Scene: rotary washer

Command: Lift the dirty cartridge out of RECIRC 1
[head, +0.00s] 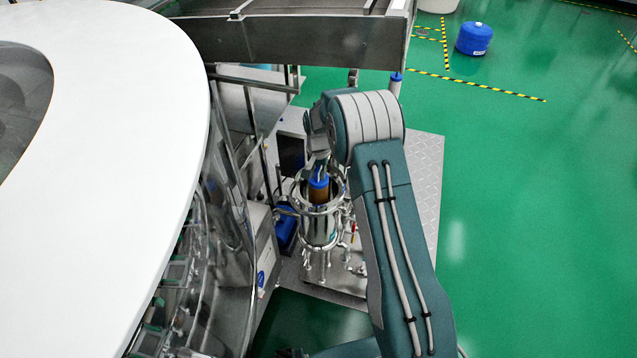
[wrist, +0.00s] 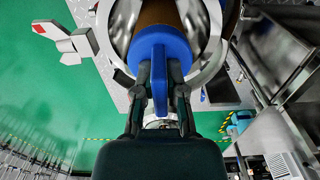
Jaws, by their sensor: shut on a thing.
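The cartridge has a blue cap (head: 319,182) and a brown body (head: 319,196). In the head view its lower part is hidden inside an open, round steel housing (head: 320,232), and the cap shows at the housing's mouth. No RECIRC 1 label can be read. My gripper (wrist: 161,84) is shut on the cap's blue handle (wrist: 160,62), with one dark finger on each side. In the wrist view the brown body (wrist: 158,13) runs out of the top of the picture, with the shiny housing wall around it. In the head view my wrist comes down from above; the fingertips are too small to make out.
A large white round cover (head: 100,180) and steel machine parts stand close on the left. A steel box structure (head: 300,40) is at the back. Pipes and valves surround the housing on a metal plate (head: 425,190). Green floor lies open on the right, with a blue drum (head: 474,39).

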